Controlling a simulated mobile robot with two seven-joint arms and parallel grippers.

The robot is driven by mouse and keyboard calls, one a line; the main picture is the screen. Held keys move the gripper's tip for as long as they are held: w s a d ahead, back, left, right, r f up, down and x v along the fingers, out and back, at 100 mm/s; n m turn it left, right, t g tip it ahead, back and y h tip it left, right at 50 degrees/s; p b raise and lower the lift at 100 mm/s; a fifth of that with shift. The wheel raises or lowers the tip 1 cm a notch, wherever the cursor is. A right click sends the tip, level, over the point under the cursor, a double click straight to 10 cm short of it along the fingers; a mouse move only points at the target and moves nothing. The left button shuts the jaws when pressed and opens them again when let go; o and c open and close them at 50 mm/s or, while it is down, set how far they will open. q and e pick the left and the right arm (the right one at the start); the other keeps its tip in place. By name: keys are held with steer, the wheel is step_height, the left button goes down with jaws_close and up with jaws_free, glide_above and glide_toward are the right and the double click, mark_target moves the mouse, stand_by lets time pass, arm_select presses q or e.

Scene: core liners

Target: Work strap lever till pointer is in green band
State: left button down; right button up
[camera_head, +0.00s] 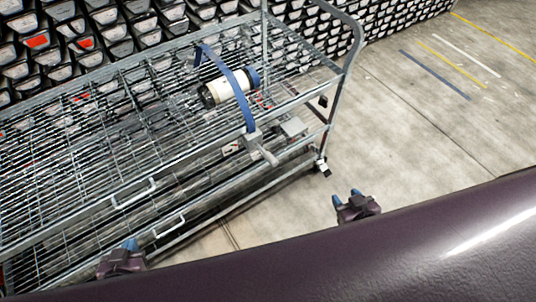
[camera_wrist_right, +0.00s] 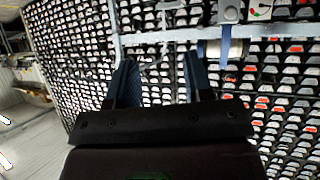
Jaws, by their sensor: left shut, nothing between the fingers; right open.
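A blue strap (camera_head: 236,75) runs over a pale cylinder with dark and blue ends (camera_head: 228,88) on the wire cart. The strap lever (camera_head: 263,152) with its grey housing hangs at the cart's front edge. The gauge (camera_wrist_right: 260,9), with green and red on its face, is at the top of the right wrist view, beside the grey housing (camera_wrist_right: 229,10); its pointer is too small to read. My right gripper (camera_head: 357,194) is open and empty, right of and apart from the lever. My left gripper (camera_head: 130,244) is shut and empty near the cart's lower left front.
The wire cart (camera_head: 140,188) has handles along its front side and a tall tube frame at its right end. Racks of several core liners (camera_head: 90,45) fill the back. The concrete floor (camera_head: 420,125) on the right is clear, with painted lines.

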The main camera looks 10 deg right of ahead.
jaws_close()
steer(key=shift+w, duration=0.1)
stand_by(1.4)
